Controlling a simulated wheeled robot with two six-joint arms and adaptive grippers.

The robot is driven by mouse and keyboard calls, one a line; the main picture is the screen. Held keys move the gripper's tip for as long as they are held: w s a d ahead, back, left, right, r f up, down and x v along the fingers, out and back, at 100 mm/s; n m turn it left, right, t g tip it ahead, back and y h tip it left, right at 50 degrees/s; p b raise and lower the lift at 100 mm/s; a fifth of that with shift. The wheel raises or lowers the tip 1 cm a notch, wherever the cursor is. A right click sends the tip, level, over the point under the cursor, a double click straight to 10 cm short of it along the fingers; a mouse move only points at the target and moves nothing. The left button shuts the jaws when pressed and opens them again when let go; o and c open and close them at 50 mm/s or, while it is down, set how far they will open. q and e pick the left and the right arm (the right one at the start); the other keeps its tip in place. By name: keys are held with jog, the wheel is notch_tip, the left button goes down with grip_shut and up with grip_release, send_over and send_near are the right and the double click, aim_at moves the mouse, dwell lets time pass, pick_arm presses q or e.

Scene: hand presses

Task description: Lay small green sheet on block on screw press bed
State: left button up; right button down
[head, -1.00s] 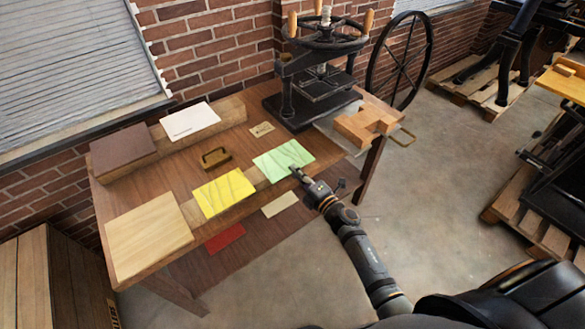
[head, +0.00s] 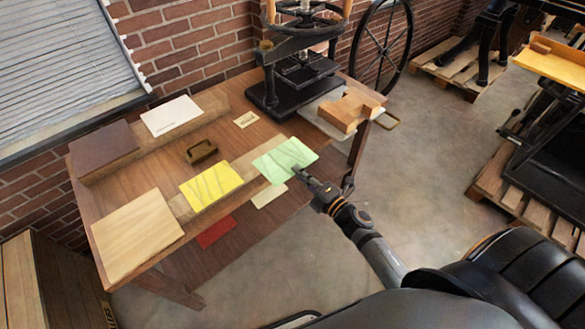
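The small green sheet (head: 282,156), pale with faint darker streaks, is at the front right of the wooden table. My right gripper (head: 299,171) is at its near edge and looks shut on it. The sheet appears slightly raised, overlapping the end of a wooden strip. The black screw press (head: 290,47) stands at the back right of the table, its handwheel cut by the top of the head view. Its dark bed (head: 268,105) is beyond the sheet. I cannot clearly tell a block on the bed from the press's own plates. My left gripper is out of view.
A yellow sheet (head: 211,184) lies left of the green one. A pale card (head: 269,195) and a red card (head: 216,232) are nearer. A small label card (head: 246,119) lies before the press. A wooden piece (head: 350,111) sits right of the press.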

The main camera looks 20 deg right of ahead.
jog(key=p+v, duration=0.1)
jog(key=v, duration=0.9)
jog(key=shift+s+p, duration=0.25)
jog(key=shift+p, duration=0.15)
jog(key=shift+w, duration=0.1)
jog(key=w+a+r+m+t+h, duration=0.1)
jog(key=w+a+r+m+h, duration=0.2)
jog(key=w+h, duration=0.3)
jog(key=shift+w+a+r+m, duration=0.25)
jog(key=shift+w+a+m, duration=0.25)
jog(key=shift+w+a, duration=0.5)
jog(key=shift+w+d, duration=0.1)
jog(key=shift+w, duration=0.05)
